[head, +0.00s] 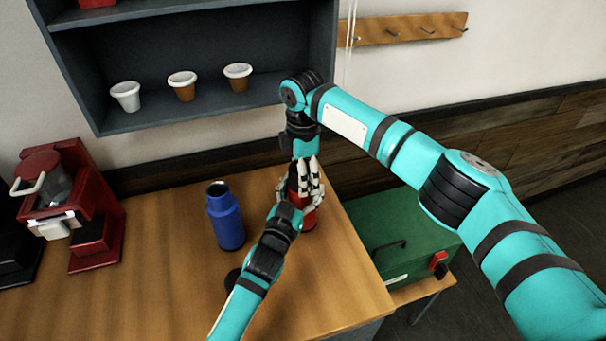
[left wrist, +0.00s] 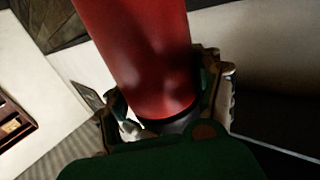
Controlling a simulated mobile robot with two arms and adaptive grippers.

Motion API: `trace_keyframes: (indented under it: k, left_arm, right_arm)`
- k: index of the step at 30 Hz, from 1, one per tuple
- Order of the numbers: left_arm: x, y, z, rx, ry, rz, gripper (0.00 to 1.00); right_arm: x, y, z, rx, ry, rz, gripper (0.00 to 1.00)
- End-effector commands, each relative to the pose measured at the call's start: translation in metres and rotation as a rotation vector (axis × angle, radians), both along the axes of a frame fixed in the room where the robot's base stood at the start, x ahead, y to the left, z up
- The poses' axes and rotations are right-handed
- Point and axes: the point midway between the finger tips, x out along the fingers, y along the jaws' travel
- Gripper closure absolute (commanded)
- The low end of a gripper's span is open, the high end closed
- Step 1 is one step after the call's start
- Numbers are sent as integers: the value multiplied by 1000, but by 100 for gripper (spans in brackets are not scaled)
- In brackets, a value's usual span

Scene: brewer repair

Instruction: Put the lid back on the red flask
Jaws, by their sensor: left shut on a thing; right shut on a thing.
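The red flask (head: 309,219) stands near the right edge of the wooden table, largely covered by both grippers. My left gripper (head: 296,210) is shut on it from the front. In the left wrist view the red flask (left wrist: 145,55) runs between the fingers, with a dark band at its end. My right gripper (head: 305,180) comes down from above and is shut at the top of the flask, with some red showing between its fingers. What it grips is hidden by its fingers, and I cannot make out the lid.
An open blue flask (head: 226,217) stands left of the grippers. A dark round thing (head: 232,278) lies on the table (head: 165,285), partly behind my left arm. A red brewer (head: 75,205) stands at the left. A green box (head: 405,240) is beyond the right edge. Shelf cups (head: 182,86) are behind.

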Motion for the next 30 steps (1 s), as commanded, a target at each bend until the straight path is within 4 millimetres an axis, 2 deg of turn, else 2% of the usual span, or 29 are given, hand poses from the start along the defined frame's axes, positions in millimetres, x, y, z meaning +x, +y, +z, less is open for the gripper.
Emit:
trace_keyframes:
  k: [5,12,16,19,27,28,30]
  left_arm:
    - [0,0,1,-1,-2,-1,100]
    - [0,-1,1,-1,-2,-1,100]
    - [0,-1,1,0,-2,-1,100]
    - [0,-1,1,0,-2,-1,100]
    - [0,-1,1,0,-2,-2,100]
    - [0,-1,1,0,-2,-2,100]
    - [0,-1,1,0,-2,-2,100]
  right_arm:
    - [0,1,0,3,0,-103,72]
    - [0,1,-1,1,1,-613,72]
    - [0,1,0,1,-1,-806,72]
    - [0,0,0,-2,-2,-867,72]
    - [1,0,0,-1,-3,-873,72]
    - [1,0,0,-1,-3,-873,30]
    - [1,0,0,-1,-3,-872,21]
